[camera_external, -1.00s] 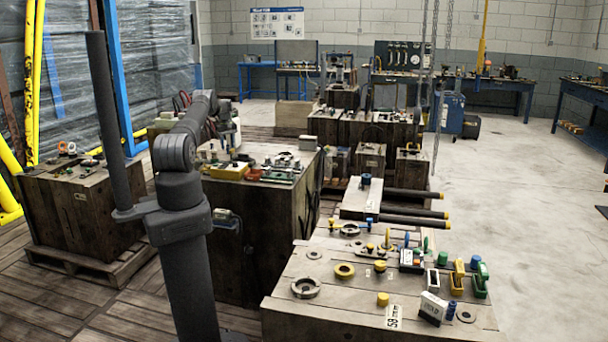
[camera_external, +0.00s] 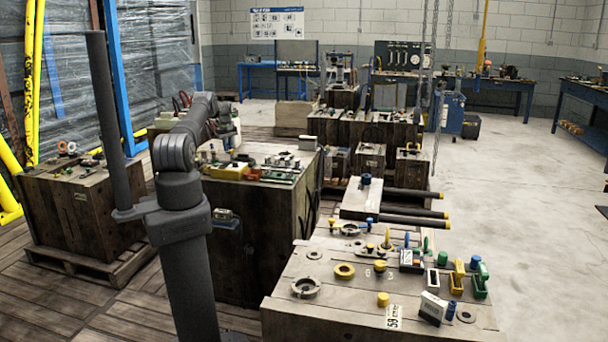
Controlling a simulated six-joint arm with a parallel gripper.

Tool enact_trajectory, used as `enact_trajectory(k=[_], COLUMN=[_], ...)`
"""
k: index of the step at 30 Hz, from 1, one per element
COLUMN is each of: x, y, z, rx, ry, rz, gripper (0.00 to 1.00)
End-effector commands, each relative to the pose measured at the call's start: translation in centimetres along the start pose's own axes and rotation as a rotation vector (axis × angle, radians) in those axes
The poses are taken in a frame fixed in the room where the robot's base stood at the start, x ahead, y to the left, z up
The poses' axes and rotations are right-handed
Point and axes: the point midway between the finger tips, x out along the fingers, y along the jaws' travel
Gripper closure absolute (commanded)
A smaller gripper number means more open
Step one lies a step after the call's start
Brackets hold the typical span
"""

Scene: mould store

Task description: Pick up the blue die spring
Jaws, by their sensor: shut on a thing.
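My gripper (camera_external: 229,148) is small in this view, over the left part of the middle wooden-sided block (camera_external: 262,232). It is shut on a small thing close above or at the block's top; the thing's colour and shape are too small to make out. I cannot pick out the blue die spring with certainty. It may be the thing in my jaws, but this view does not settle it.
Small parts crowd the middle block's top, with a yellow piece (camera_external: 225,171) near its front edge. The front right block (camera_external: 330,312) carries rings, yellow pieces and a small blue cylinder (camera_external: 451,309). Dark rods (camera_external: 413,210) jut right behind it.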

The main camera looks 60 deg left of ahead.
Motion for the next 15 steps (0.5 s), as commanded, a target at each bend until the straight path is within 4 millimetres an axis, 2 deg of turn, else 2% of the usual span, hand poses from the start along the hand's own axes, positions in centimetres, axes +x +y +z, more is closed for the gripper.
enact_trajectory(k=[8,15], x=[-4.0,-6.3], y=[0.1,1.6], z=[0.0,4.1], rx=[0.000,0.003], ry=[0.001,0.000], rz=[0.002,0.001], gripper=[1.00,1.00])
